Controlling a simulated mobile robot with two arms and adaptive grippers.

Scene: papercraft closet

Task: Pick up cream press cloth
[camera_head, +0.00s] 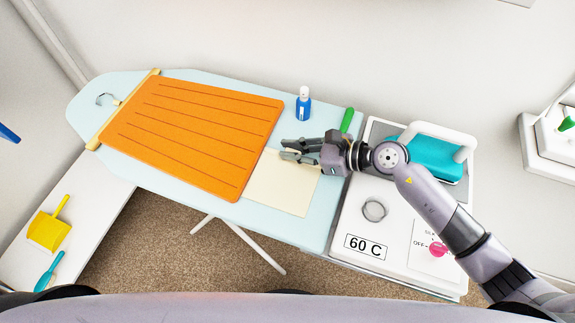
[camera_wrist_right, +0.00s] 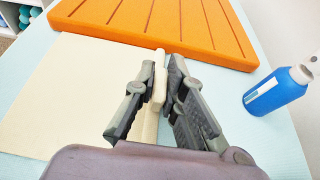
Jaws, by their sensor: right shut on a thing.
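The cream press cloth (camera_head: 280,190) lies flat on the pale blue ironing board (camera_head: 226,210), beside the orange ribbed piece. It also fills the left of the right wrist view (camera_wrist_right: 60,95). My right gripper (camera_head: 284,149) is at the cloth's back edge. In the wrist view its fingers (camera_wrist_right: 162,68) are shut on a narrow raised cream strip along that edge. The rest of the cloth appears to lie on the board. My left gripper is not in view.
The orange ribbed piece (camera_head: 190,130) lies on the board with a hanger bar (camera_head: 122,108) at its left end. A blue bottle (camera_head: 303,108) stands behind my right gripper. A white unit marked 60 C (camera_head: 350,225) with a teal iron (camera_head: 435,160) adjoins at right.

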